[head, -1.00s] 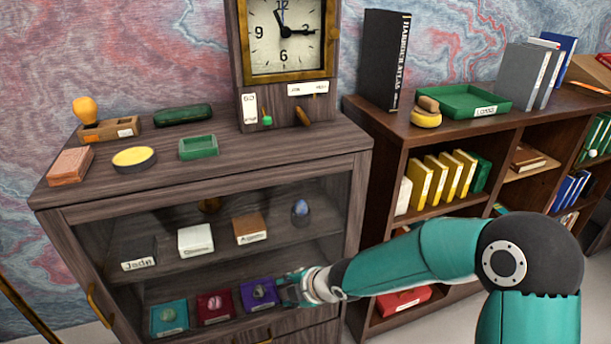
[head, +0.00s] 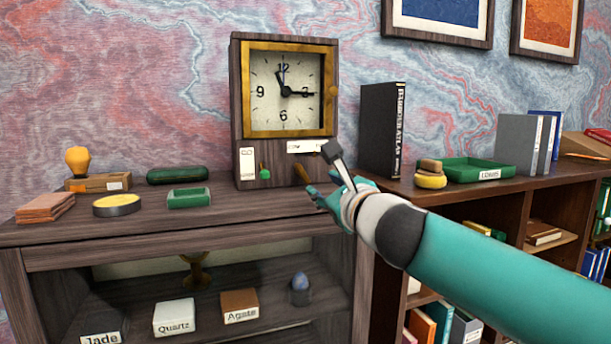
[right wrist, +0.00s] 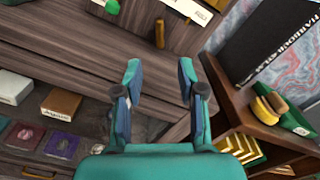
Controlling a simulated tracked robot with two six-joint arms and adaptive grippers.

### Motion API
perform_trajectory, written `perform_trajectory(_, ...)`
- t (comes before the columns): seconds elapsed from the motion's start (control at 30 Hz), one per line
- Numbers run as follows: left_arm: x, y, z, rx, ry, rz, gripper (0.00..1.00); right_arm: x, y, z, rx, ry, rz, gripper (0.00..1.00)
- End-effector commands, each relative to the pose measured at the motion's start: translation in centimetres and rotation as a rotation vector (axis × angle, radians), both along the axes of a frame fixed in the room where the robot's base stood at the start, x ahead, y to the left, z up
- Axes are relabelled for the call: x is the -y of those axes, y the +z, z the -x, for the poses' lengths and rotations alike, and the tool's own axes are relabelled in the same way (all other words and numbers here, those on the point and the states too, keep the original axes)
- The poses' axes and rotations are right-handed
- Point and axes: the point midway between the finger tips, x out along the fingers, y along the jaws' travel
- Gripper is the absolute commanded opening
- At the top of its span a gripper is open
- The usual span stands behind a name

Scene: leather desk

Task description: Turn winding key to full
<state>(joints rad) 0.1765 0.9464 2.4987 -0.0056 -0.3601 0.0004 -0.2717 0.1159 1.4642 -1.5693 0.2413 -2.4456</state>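The wooden clock (head: 240,120) stands upright on the cabinet, with a gold-framed face. A brown, peg-like handle (head: 302,173), probably the winding key, sticks out at a slant from the clock's lower front. It also shows in the right wrist view (right wrist: 159,33). A green knob (head: 265,174) is to its left. My right gripper (head: 322,190) is just right of and below the handle in the head view, apparently apart from it. In the right wrist view its two fingers (right wrist: 160,75) are spread and empty, with the handle beyond them. My left gripper is not in view.
The cabinet top (head: 130,232) holds a yellow round tin (head: 117,206), a green tray (head: 188,198) and a green case (head: 178,175) left of the clock. A bookcase with a black book (head: 381,130) and a green tray (head: 478,168) stands to the right.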

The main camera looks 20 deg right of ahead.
Motion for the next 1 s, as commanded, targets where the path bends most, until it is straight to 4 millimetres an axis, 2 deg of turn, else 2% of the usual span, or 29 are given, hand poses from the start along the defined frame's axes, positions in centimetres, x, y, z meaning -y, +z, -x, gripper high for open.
perform_trajectory(0.03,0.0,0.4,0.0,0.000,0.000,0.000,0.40,-0.1,0.0,-1.3,-0.003,-0.001,0.000,0.40)
perform_trajectory(0.3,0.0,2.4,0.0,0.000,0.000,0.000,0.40,-0.3,0.2,-7.2,-0.004,0.000,-0.001,0.40)
perform_trajectory(0.5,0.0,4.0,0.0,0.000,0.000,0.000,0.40,-0.4,0.2,-10.4,-0.003,0.001,-0.002,0.40)
perform_trajectory(0.7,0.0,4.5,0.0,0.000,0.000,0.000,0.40,-0.5,0.0,-11.8,-0.002,0.002,-0.002,0.40)
perform_trajectory(1.0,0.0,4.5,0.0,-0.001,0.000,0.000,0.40,-0.5,-0.1,-12.0,-0.002,0.003,-0.002,0.40)
